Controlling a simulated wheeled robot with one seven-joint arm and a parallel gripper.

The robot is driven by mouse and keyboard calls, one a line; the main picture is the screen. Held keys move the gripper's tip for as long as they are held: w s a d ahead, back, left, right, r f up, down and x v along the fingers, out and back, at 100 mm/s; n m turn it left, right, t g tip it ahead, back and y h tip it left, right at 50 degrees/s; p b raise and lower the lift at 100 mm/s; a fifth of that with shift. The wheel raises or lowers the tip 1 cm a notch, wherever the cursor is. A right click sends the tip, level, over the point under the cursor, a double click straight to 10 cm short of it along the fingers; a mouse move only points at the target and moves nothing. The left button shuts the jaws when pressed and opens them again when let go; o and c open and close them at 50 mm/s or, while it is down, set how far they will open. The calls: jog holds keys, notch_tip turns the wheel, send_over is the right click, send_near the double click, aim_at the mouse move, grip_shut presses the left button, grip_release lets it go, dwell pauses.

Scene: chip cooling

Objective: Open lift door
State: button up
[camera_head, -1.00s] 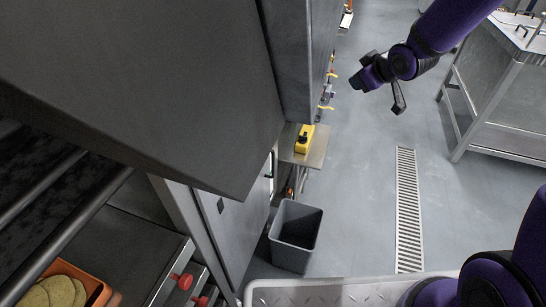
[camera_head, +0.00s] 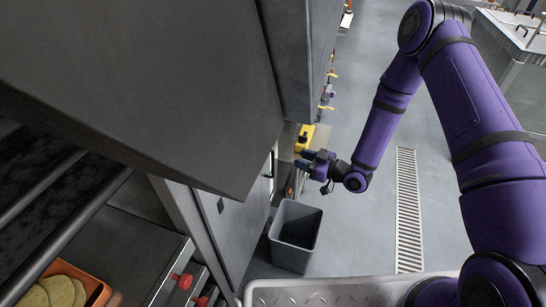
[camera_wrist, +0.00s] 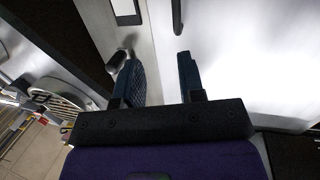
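The lift door is probably the grey metal panel (camera_head: 238,225) low on the left in the head view, with an upright handle (camera_head: 270,165) near its far edge. I cannot be sure of this. My gripper (camera_head: 306,162) is to the right of that handle, apart from it, pointing left. In the wrist view my gripper (camera_wrist: 158,62) has its two dark fingers spread with nothing between them. A dark bar handle (camera_wrist: 177,14) on a bright panel (camera_wrist: 245,55) lies beyond the fingertips. A rounded dark knob (camera_wrist: 118,60) is beside the left finger.
A grey bin (camera_head: 296,237) stands on the floor below my gripper. A yellow object (camera_head: 304,138) is on a small shelf behind it. A large dark panel (camera_head: 140,90) overhangs at left. A floor drain (camera_head: 408,210) crosses clear floor at right.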

aim_at(273, 157)
jog(key=shift+y, duration=0.6)
jog(key=w+a, duration=0.1)
jog(key=a, duration=0.2)
jog(key=w+a+f, duration=0.1)
jog(key=a, duration=0.2)
jog(key=w+a+f, duration=0.1)
jog(key=a, duration=0.3)
jog(key=shift+w+f, duration=0.1)
jog(key=shift+w, duration=0.15)
grip_shut()
